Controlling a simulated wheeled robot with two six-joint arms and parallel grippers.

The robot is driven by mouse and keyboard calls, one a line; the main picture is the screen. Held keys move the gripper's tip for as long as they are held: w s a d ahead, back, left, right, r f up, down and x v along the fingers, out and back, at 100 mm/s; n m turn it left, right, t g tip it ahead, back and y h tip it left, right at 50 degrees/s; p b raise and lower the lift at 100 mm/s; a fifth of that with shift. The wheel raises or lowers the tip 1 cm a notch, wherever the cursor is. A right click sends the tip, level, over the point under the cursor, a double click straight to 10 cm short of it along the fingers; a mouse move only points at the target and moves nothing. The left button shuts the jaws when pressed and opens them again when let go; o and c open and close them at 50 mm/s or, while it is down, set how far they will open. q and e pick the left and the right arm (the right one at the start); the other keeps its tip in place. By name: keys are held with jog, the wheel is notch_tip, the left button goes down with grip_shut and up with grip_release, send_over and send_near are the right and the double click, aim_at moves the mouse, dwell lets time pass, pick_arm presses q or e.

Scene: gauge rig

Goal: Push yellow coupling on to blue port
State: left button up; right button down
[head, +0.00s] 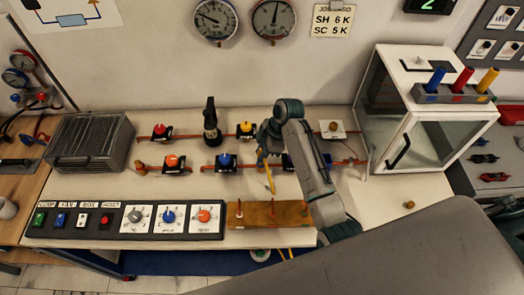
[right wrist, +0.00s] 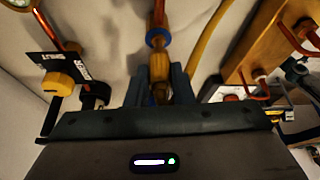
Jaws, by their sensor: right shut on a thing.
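My right gripper (head: 263,152) is over the middle of the bench in the head view. In the right wrist view its fingers (right wrist: 160,88) are shut on the yellow coupling (right wrist: 159,67). The coupling lines up with the blue port (right wrist: 157,38), a blue ring on the end of a copper pipe. Coupling and ring look end to end; I cannot tell whether the coupling is seated. A yellow hose (head: 269,179) shows below the gripper; it also shows in the right wrist view (right wrist: 206,50). My arm hides the port in the head view. My left gripper is out of view.
A wooden rack (head: 248,221) with upright pegs stands at the bench's front, beside a panel of switches and knobs (head: 120,233). Valves on copper pipes, including an orange one (head: 172,161), stand left of my gripper. A glass-fronted cabinet (head: 428,140) is at the right.

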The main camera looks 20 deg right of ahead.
jog(key=shift+f, duration=0.7)
jog(key=shift+f, duration=0.35)
dwell(0.5)
dwell(0.4)
jog(key=c, duration=0.9)
grip_release()
jog(key=shift+o, duration=0.2)
jog(key=shift+d+r, duration=0.1)
jog(key=shift+r, duration=0.05)
